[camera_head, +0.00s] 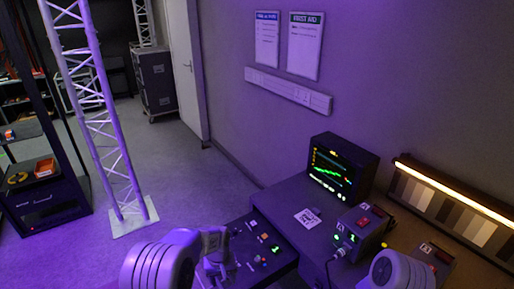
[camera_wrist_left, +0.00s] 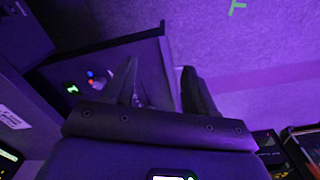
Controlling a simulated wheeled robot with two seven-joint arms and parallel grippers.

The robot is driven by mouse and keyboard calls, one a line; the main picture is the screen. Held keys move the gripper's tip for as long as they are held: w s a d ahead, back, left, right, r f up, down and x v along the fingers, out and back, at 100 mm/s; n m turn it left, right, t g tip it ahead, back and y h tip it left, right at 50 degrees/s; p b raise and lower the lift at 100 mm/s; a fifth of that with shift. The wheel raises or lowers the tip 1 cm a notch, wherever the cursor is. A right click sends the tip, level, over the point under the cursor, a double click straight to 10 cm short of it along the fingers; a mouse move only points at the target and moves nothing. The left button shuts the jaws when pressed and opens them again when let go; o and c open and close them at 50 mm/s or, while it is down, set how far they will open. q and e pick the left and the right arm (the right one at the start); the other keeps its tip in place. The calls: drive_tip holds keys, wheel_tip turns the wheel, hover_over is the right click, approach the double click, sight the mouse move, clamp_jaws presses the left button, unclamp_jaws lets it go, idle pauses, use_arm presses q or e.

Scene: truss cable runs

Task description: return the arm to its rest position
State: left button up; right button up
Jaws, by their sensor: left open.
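My left arm (camera_head: 160,262) comes in at the bottom of the head view, its wrist end beside the low console with buttons (camera_head: 258,250). In the left wrist view my left gripper (camera_wrist_left: 163,88) has its two dark fingers spread apart, with nothing between them. The button console (camera_wrist_left: 95,82) lies beyond and to the left of the fingers there. A link of my right arm (camera_head: 398,272) shows at the lower right of the head view; its gripper is out of view.
A desk holds a lit monitor (camera_head: 341,168), a switch box (camera_head: 360,230) and a colour chart under a light bar (camera_head: 450,190). A white truss (camera_head: 97,110) stands on a base plate (camera_head: 134,216). Open floor (camera_head: 190,185) lies between truss and wall.

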use_arm(q)
drive_tip(key=s+a+f+h+b, duration=0.1)
drive_tip(key=s+f+b, duration=0.1)
drive_tip(key=s+f, duration=0.5)
drive_tip(key=s+f+h+b, duration=0.1)
drive_tip(key=s+f+b, duration=0.15)
drive_tip(key=f, duration=0.85)
drive_tip(key=s+d+f+h+b, duration=0.1)
drive_tip(key=s+f+b, duration=0.3)
drive_tip(key=s, duration=0.8)
wheel_tip(320, 180, down, 3)
drive_tip(key=shift+s+d+r+n+t+h, duration=0.1)
drive_tip(key=shift+s+d+n+t+h, duration=0.25)
drive_tip(key=shift+d, duration=0.25)
use_arm(e)
wheel_tip(320, 180, down, 9)
drive_tip(key=w, duration=0.1)
drive_tip(key=shift+w+f, duration=0.15)
drive_tip(key=shift+f, duration=0.05)
use_arm(q)
drive_tip(key=shift+w, duration=0.1)
use_arm(e)
drive_tip(key=shift+a, duration=0.1)
